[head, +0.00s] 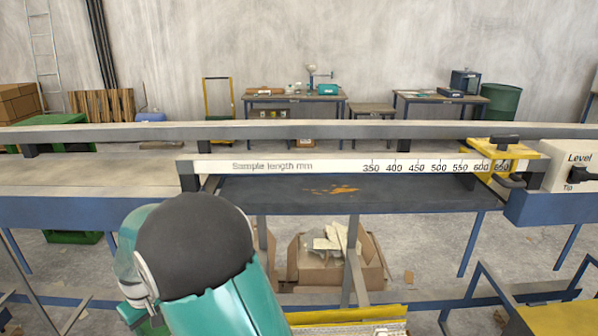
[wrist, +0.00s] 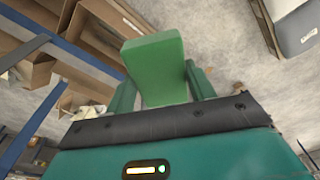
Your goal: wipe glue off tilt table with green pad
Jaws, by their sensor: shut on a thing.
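The tilt table (head: 260,196) is a dark flat panel in the head view, below the white sample-length scale. Orange-brown glue smears (head: 332,189) lie near its middle. In the wrist view my gripper (wrist: 162,80) is shut on the green pad (wrist: 155,60), a block held between its two green fingers. The pad touches nothing else that I can see there; floor and boxes show behind it. In the head view my teal and black arm stands in front of the table's left part. It hides the gripper, and only a bit of green shows at its lower left.
A scale bar (head: 330,166) and a long grey rail (head: 300,130) run behind the table. A yellow stop block (head: 520,152) and a Level/Tip box (head: 572,168) stand at the right. An open cardboard box (head: 372,262) with scraps sits on the floor below.

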